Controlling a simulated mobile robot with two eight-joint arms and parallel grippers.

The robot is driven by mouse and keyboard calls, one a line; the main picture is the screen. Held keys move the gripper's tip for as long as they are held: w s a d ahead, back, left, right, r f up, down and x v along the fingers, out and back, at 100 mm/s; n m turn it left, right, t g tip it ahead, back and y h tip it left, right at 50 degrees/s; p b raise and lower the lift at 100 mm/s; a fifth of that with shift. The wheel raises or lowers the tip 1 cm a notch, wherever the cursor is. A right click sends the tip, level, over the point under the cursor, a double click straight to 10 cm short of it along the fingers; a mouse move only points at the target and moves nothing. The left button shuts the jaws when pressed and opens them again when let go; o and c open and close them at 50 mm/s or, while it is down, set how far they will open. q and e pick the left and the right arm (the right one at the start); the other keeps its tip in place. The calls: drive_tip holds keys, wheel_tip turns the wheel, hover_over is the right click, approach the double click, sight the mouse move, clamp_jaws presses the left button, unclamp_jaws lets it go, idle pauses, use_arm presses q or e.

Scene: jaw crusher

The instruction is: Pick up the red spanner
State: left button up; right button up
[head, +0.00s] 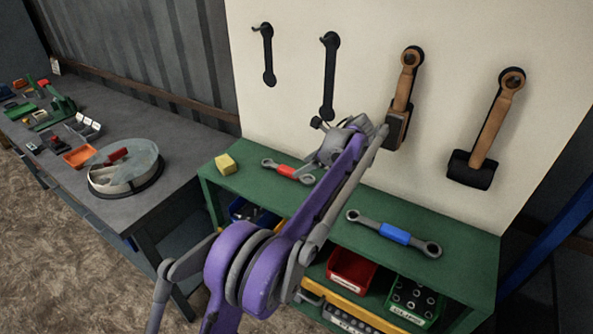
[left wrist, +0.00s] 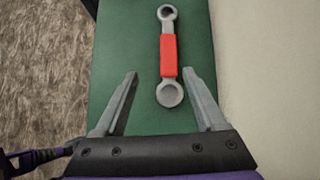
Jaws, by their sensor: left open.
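The red spanner (head: 287,171) is grey with a red grip and a ring at each end. It lies flat on top of the green shelf unit (head: 462,226). In the left wrist view the spanner (left wrist: 169,56) lies ahead of my left gripper (left wrist: 160,82), with its near ring roughly in line with the gap between the fingers. The fingers are apart and hold nothing. In the head view my left gripper (head: 322,150) is over the shelf top near the spanner's right end, partly hidden by my arm. My right gripper is not in view.
A blue-gripped spanner (head: 395,234) lies on the shelf top to the right. A yellow block (head: 225,164) sits at its left end. Two black spanners and two hammers (head: 487,131) hang on the wall behind. A grey workbench (head: 180,141) stands at left.

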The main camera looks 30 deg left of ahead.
sight(288, 169)
use_arm(q)
drive_tip(key=shift+w+a+f+m+y, duration=0.15)
drive_tip(key=shift+w+m, duration=0.1)
drive_tip(key=shift+w, duration=0.2)
drive_tip(key=shift+w+a+m+y, duration=0.15)
drive_tip(key=shift+w+m, duration=0.1)
drive_tip(key=shift+w, duration=0.15)
drive_tip(key=x, duration=0.7)
drive_tip(key=shift+w+a+p, duration=0.1)
drive_tip(key=shift+a+p, duration=0.2)
drive_tip(key=shift+a, duration=0.1)
clamp_jaws()
